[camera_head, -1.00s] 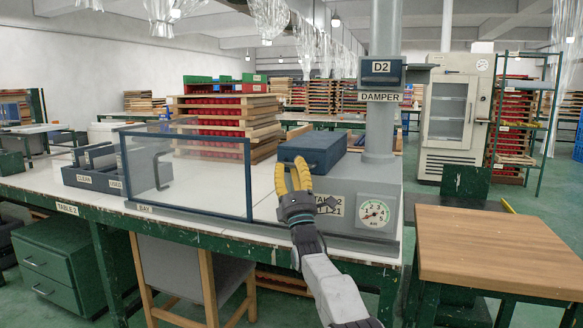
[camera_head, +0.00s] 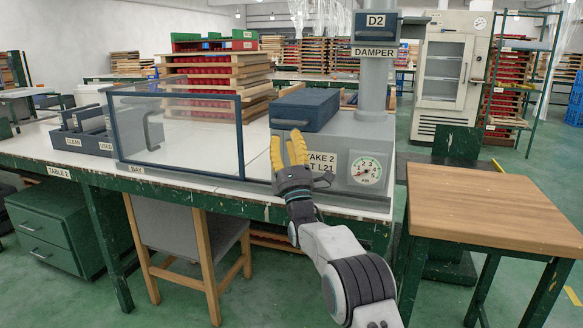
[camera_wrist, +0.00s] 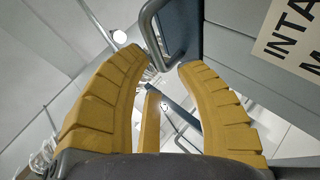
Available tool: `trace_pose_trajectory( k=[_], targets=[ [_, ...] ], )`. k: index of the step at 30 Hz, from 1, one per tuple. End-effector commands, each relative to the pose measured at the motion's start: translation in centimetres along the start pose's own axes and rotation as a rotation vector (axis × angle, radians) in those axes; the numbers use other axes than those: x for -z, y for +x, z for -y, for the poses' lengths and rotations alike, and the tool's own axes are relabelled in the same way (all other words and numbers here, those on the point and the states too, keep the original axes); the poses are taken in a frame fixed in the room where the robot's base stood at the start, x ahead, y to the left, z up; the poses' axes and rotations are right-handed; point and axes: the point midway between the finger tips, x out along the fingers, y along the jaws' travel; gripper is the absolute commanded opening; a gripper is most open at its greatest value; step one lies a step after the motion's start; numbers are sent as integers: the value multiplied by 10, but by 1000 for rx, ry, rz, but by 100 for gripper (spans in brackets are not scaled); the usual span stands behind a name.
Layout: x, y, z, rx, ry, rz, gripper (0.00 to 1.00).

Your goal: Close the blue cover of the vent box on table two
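The vent box (camera_head: 345,150) is a grey box with an "INTAKE 2" label and a round gauge, at the right end of table two (camera_head: 60,160). Its blue cover (camera_head: 308,106) sits on top, with a grey bar handle (camera_head: 289,124) on the front face. My gripper (camera_head: 288,138) has yellow fingers pointing up, just below and in front of that handle. In the wrist view the fingers (camera_wrist: 162,60) stand apart, nothing gripped. The handle (camera_wrist: 170,52) shows between and beyond the tips; I cannot tell if they touch. The cover's inner side is hidden.
A clear framed screen (camera_head: 185,135) stands left of the vent box, on the bay. A grey damper post (camera_head: 374,90) rises behind the box. A wooden-topped table (camera_head: 490,205) stands right. A chair (camera_head: 185,235) is below table two's edge.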

Motion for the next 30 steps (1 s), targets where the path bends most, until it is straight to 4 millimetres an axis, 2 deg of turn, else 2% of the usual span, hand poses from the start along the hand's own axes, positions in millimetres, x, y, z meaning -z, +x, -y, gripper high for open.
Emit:
trace_pose_trajectory(
  k=[15,21,30],
  targets=[
    [1,-56,-1,0,0,-2,32],
    [1,-68,-2,-2,0,-1,32],
    [1,-74,-2,-3,0,-1,32]
  ],
)
